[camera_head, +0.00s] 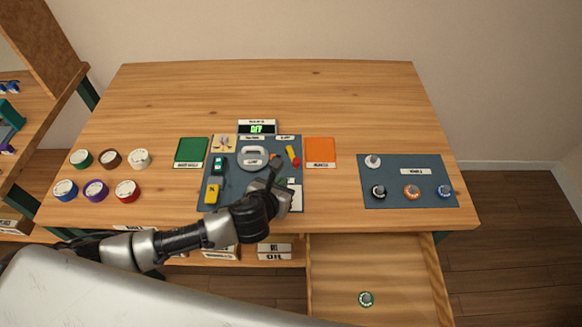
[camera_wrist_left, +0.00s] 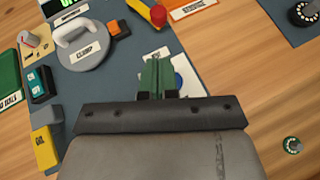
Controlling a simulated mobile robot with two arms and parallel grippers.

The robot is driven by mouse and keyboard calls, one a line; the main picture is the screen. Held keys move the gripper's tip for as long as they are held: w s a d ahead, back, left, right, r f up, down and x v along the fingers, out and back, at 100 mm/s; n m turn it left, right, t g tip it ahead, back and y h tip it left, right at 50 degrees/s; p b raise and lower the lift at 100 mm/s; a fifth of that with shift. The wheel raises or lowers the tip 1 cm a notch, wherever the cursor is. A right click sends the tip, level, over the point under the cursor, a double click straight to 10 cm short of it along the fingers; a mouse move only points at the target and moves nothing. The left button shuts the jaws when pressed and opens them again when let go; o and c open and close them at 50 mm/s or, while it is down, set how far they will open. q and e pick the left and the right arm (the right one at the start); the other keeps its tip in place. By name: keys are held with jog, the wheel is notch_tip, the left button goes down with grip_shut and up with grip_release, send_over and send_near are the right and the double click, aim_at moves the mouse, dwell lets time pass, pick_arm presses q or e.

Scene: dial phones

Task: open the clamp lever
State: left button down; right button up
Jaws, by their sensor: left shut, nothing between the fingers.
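A grey round disc labelled CLAMP (camera_head: 253,158) with a white loop handle sits on the blue-grey board (camera_head: 235,203); it also shows in the left wrist view (camera_wrist_left: 84,54). Right of it is a lever with a yellow arm and red end (camera_head: 293,156), seen partly at the top edge of the left wrist view (camera_wrist_left: 151,12). I cannot tell which of the two is the clamp lever. My left gripper (camera_head: 277,170) is shut and empty, above the board, in front of the lever and right of the disc. Its green fingers (camera_wrist_left: 157,76) partly hide a white label and blue part. My right gripper is not in view.
An orange button (camera_wrist_left: 120,28) is beside the disc. A green pad (camera_head: 191,151) and orange pad (camera_head: 320,151) flank the board. Several coloured round pots stand left; a second board (camera_head: 400,199) with knobs lies right. A drawer (camera_head: 380,270) is open at the front.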

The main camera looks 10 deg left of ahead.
aim_at(298, 163)
pick_arm(q)
jog(key=w, duration=0.2)
jog(key=w+d+f, duration=0.1)
jog(key=w, duration=0.3)
jog(key=shift+w+d+f+p, duration=0.15)
jog(key=shift+w+f+p, duration=0.05)
jog(key=shift+f+p, duration=0.1)
jog(key=shift+w+d+r+n+y+p, duration=0.2)
jog(key=shift+w+d+n+y+p, duration=0.3)
jog(key=shift+p, duration=0.1)
jog(key=shift+d+r, duration=0.1)
jog(key=shift+d, duration=0.05)
jog(key=shift+d+n+y, duration=0.1)
jog(key=shift+n+y, duration=0.3)
jog(key=shift+p, duration=0.35)
